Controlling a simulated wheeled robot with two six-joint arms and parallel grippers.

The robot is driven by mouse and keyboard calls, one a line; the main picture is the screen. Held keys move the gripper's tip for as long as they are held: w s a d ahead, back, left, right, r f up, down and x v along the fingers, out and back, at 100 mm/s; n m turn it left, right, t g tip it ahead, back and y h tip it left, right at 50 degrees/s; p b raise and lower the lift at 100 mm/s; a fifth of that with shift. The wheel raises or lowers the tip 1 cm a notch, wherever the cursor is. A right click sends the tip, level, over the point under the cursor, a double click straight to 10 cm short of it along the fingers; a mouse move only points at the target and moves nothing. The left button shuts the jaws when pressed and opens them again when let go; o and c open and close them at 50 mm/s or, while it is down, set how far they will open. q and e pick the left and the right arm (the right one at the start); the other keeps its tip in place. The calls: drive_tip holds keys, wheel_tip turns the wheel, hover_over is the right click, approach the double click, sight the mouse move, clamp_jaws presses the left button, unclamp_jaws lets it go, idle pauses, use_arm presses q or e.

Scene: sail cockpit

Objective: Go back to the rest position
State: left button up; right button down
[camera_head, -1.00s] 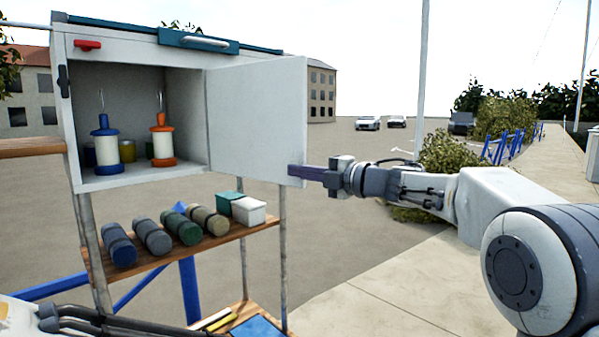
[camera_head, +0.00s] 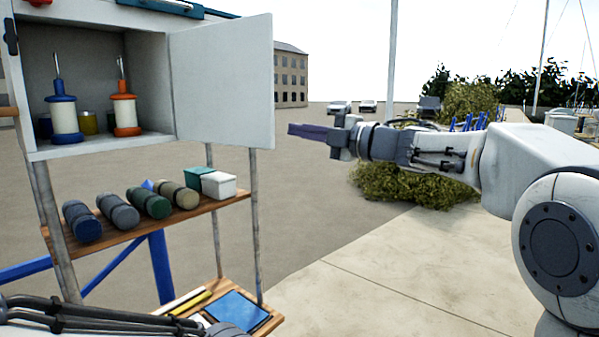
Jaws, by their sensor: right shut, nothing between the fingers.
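My right gripper (camera_head: 308,131) is shut and empty. It points left, in the air just right of the open white cabinet door (camera_head: 225,80), with a small gap between them. The white cabinet (camera_head: 110,150) stands open at the left. My left arm shows only as a part along the bottom left edge; its gripper is outside the picture.
In the cabinet stand a blue-and-white spool (camera_head: 64,120) and an orange-and-white spool (camera_head: 124,112). Below, a wooden shelf (camera_head: 110,240) carries several rolls and two small boxes. A lower shelf holds a blue flat item (camera_head: 237,309). Open pavement lies right of the shelves.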

drive_tip(key=s+d+f+m+h, duration=0.1)
drive_tip(key=s+f+m+h, duration=0.5)
drive_tip(key=f+m, duration=0.45)
drive_tip(key=s+d+f+m+h, duration=0.1)
drive_tip(key=s+f+m+h, duration=0.55)
drive_tip(key=f, duration=0.75)
drive_tip(key=s+d+f+m+g, duration=0.1)
drive_tip(key=s+f+g, duration=0.2)
drive_tip(key=s+f, duration=0.2)
drive_tip(key=s+d+f+m+g+h, duration=0.1)
drive_tip(key=s+f, duration=0.4)
drive_tip(key=s, duration=0.7)
drive_tip(key=s+d+f+m+g+h, duration=0.1)
drive_tip(key=s+d+f+g, duration=0.1)
drive_tip(key=s+f+g, duration=0.3)
drive_tip(key=s+g+b, duration=0.1)
drive_tip(key=s, duration=0.2)
drive_tip(key=shift+s+d+m, duration=0.25)
drive_tip(key=shift+s+m, duration=0.05)
drive_tip(key=shift+m, duration=0.1)
drive_tip(key=shift+a, duration=0.1)
